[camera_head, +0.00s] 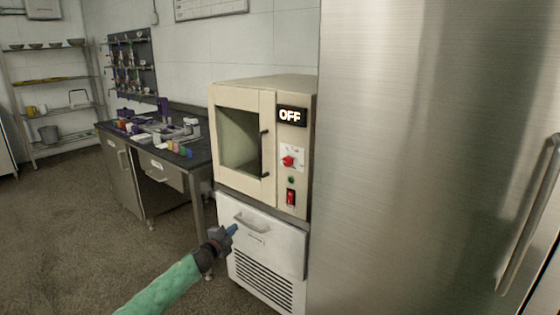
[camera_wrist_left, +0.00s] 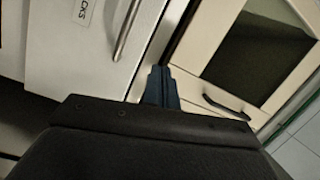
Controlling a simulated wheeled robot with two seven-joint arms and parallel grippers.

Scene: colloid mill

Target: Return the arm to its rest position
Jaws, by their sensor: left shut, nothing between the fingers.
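My left gripper (camera_head: 232,229) comes in from the lower left on a green-sleeved arm. Its blue fingers are shut with nothing between them, in front of the white drawer unit (camera_head: 282,242) and near the drawer's handle. I cannot tell whether it touches the drawer. In the left wrist view the shut fingers (camera_wrist_left: 161,86) point toward the edge between the drawer front and the cream machine door. My right gripper is not in view.
A cream machine (camera_head: 262,140) with an "OFF" display stands on the drawer unit, its windowed door looking closed. A tall steel cabinet (camera_head: 420,150) fills the right. A dark-topped bench (camera_head: 185,158) with small items stands behind at left. The floor at left is clear.

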